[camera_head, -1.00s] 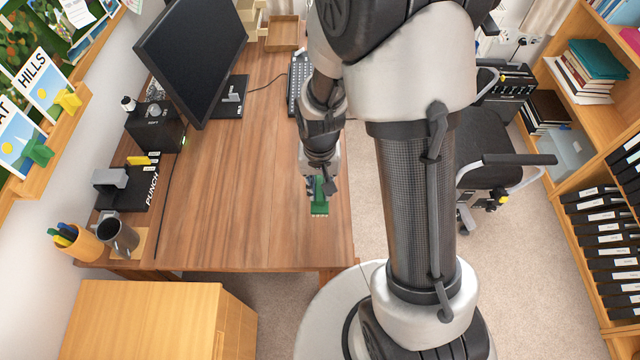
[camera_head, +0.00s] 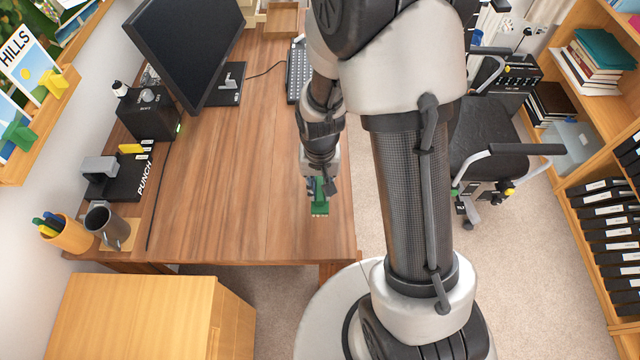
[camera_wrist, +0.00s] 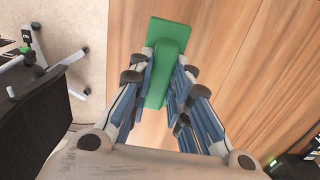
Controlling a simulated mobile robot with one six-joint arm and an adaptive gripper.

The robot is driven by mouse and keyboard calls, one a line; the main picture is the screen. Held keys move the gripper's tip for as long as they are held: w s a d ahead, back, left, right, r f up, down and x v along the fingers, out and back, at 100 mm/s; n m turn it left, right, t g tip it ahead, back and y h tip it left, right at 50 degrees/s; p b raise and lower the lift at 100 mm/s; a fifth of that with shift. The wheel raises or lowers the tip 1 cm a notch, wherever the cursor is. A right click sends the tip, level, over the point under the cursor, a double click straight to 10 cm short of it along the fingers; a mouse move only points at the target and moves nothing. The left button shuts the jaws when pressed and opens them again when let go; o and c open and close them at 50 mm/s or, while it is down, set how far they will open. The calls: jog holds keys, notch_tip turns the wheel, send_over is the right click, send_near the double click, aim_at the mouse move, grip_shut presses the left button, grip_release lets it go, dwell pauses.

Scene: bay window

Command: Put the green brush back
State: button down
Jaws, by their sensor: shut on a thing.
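The green brush (camera_head: 320,197) is in my gripper (camera_head: 318,184), above the right part of the desk in the head view. In the wrist view the green brush (camera_wrist: 176,45) shows a wide flat green part at the top and a narrower part running down between the fingers. My gripper (camera_wrist: 164,92) is shut on that narrower part. Whether the brush touches the desk (camera_head: 235,150) is hard to tell.
A monitor (camera_head: 185,45), a black box (camera_head: 150,115), a hole punch (camera_head: 115,175), a dark mug (camera_head: 106,226) and an orange pen cup (camera_head: 68,234) line the desk's left side. A keyboard (camera_head: 298,72) lies behind my arm. The desk's middle is clear. A chair (camera_head: 488,140) stands right.

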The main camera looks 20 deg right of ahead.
jog(key=shift+f+b, duration=2.45)
jog(key=shift+f, duration=0.85)
jog(key=shift+f, duration=0.25)
jog(key=c, duration=1.4)
grip_release()
jog(key=shift+r, duration=0.1)
notch_tip(320, 180, up, 12)
jog(key=shift+f, duration=0.1)
